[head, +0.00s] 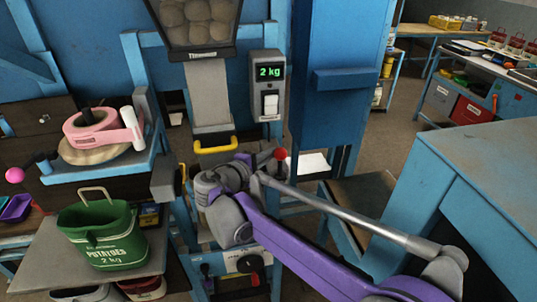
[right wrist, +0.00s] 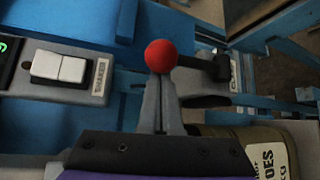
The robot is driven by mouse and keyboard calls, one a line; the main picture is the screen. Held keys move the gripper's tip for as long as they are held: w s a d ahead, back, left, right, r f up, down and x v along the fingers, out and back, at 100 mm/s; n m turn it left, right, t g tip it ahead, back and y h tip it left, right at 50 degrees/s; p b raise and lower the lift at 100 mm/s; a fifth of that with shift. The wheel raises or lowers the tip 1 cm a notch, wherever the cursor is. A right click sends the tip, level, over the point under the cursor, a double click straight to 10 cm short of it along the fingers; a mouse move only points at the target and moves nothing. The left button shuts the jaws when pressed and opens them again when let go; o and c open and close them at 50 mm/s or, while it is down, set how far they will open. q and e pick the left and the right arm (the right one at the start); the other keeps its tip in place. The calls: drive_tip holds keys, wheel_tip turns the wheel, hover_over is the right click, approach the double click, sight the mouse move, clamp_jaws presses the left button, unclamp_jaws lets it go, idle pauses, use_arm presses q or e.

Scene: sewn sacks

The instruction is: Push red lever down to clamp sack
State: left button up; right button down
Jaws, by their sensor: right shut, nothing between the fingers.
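The red lever's round ball (head: 280,153) stands below the scale display. In the right wrist view the ball (right wrist: 160,56) sits straight ahead on a dark arm running right to a pivot. My right gripper (right wrist: 160,88) is shut and empty, its fingertips at the ball's lower edge in the picture; I cannot tell whether they touch. In the head view my right gripper (head: 248,160) is just left of the ball, partly hidden by my wrist. A brownish sack (right wrist: 235,144) with a white label shows at lower right in the wrist view; my arm hides it in the head view.
The scale (head: 265,85) reads 2 kg, right of the filling spout (head: 209,95) and its yellow bar (head: 215,145). A green potato sack (head: 105,235) stands on the left shelf. A blue bench (head: 470,165) stands at right.

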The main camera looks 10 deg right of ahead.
sight(279, 159)
use_arm(q)
drive_tip(key=shift+f, duration=0.1)
use_arm(e)
drive_tip(key=shift+s+t, duration=0.2)
drive_tip(key=shift+t, duration=0.1)
drive_tip(key=s+m+t+h+b, duration=0.1)
drive_tip(key=s+m, duration=0.1)
drive_tip(key=s+f+m+t+h+b, duration=0.1)
drive_tip(key=s+m+h, duration=0.1)
drive_tip(key=shift+t, duration=0.3)
use_arm(q)
wheel_tip(279, 159, down, 8)
drive_tip(key=s+b, duration=0.2)
drive_tip(key=b, duration=0.3)
drive_tip(key=shift+g, duration=0.3)
use_arm(e)
drive_tip(key=s+f+m+h, duration=0.1)
drive_tip(key=m+h, duration=0.1)
drive_tip(key=m, duration=0.1)
drive_tip(key=s+f+m+h, duration=0.1)
drive_tip(key=m+h, duration=0.1)
drive_tip(key=s+f+m+h, duration=0.1)
drive_tip(key=s+m+h, duration=0.1)
drive_tip(key=m, duration=0.1)
drive_tip(key=shift+f+m, duration=0.15)
drive_tip(key=shift+m, duration=0.15)
use_arm(q)
drive_tip(key=shift+f, duration=0.1)
use_arm(e)
drive_tip(key=shift+s, duration=0.1)
